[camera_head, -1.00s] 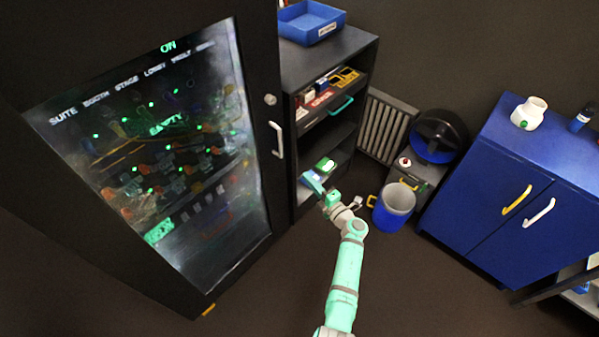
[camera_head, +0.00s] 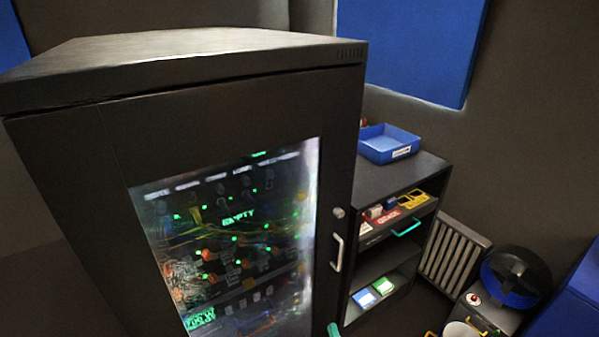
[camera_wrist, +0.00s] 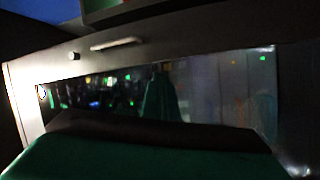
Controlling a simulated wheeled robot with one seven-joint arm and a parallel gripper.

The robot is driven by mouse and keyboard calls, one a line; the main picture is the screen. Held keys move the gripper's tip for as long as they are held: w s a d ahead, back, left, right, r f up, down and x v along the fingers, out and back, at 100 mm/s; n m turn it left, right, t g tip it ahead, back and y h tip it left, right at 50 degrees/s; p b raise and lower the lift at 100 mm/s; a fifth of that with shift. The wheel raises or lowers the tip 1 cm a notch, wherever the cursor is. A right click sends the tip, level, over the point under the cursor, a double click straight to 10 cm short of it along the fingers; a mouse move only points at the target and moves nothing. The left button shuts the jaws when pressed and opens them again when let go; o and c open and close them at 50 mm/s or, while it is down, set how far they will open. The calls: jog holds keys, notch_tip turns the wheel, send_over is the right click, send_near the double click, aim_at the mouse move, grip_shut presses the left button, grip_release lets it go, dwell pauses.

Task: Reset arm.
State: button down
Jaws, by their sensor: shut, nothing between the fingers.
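The task names only my arm. In the head view just a small teal tip of my arm (camera_head: 333,329) shows at the bottom edge, below the cabinet door handle; the rest is out of frame. In the wrist view my gripper (camera_wrist: 158,128) fills the bottom as a green body with a dark front edge, shut and empty. It faces the glass door of the dark cabinet (camera_wrist: 215,85). A dim green shape, seemingly a reflection of my arm, shows in that glass.
The tall dark cabinet (camera_head: 250,105) stands at left, door closed, with a white handle (camera_head: 337,252).

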jog(key=s+a+r+m+h, duration=0.1)
jog(key=s+a+m+h, duration=0.1)
jog(key=s+a+m, duration=0.65)
jog(key=s+r+m+g, duration=0.1)
jog(key=s+r, duration=0.3)
jog(key=s, duration=0.6)
jog(key=s+a+r+m+g+h, duration=0.1)
jog(key=s+r+m, duration=0.3)
jog(key=s, duration=0.7)
jog(key=s+a+r+m+g, duration=0.1)
jog(key=s+r+m+g, duration=0.1)
jog(key=s+r, duration=0.4)
jog(key=s, duration=0.5)
jog(key=shift+a+m+h, duration=0.25)
jog(key=shift+m+h, duration=0.1)
jog(key=shift+h, duration=0.05)
